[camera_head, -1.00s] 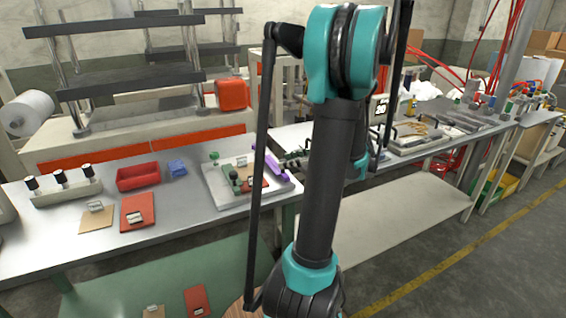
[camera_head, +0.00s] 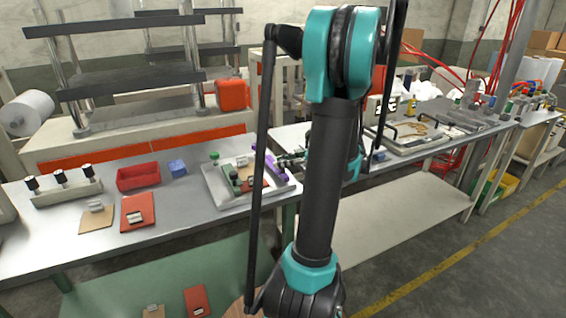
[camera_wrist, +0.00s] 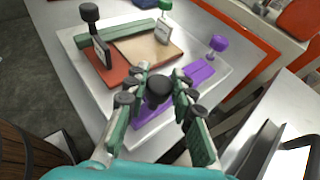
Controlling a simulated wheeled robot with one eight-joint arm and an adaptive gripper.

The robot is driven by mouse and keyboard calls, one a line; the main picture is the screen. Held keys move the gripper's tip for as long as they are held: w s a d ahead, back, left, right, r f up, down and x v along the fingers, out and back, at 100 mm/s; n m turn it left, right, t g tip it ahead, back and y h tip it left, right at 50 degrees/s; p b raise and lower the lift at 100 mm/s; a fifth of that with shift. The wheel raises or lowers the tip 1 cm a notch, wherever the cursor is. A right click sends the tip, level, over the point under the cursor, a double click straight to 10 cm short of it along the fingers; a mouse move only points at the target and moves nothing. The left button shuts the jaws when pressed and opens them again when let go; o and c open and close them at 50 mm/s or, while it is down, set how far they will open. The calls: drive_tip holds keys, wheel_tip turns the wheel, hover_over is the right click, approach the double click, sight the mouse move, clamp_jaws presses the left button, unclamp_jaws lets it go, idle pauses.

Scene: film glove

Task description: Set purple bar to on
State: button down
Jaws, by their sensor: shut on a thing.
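A purple bar (camera_wrist: 199,71) lies along one side of a pale fixture plate (camera_wrist: 70,42), with more purple showing beneath my fingers in the wrist view. A purple knob (camera_wrist: 217,43) stands by its far end. My gripper (camera_wrist: 158,92) is at the near part of the bar, its fingers on both sides of a dark round knob (camera_wrist: 158,86) and closed on it. The fingers hide the knob's base, so its join to the bar cannot be seen. In the head view, parts of the purple bar (camera_head: 271,161) show at the right side of the plate, behind my arm.
A second bench (camera_head: 405,140) is at right.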

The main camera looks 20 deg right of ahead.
sight(270, 181)
drive_tip(key=shift+a, duration=0.1)
drive_tip(key=a, duration=0.4)
drive_tip(key=shift+s+a, duration=0.1)
drive_tip(key=shift+a, duration=0.3)
drive_tip(key=c, duration=1.3)
unclamp_jaws()
drive_tip(key=v, duration=1.2)
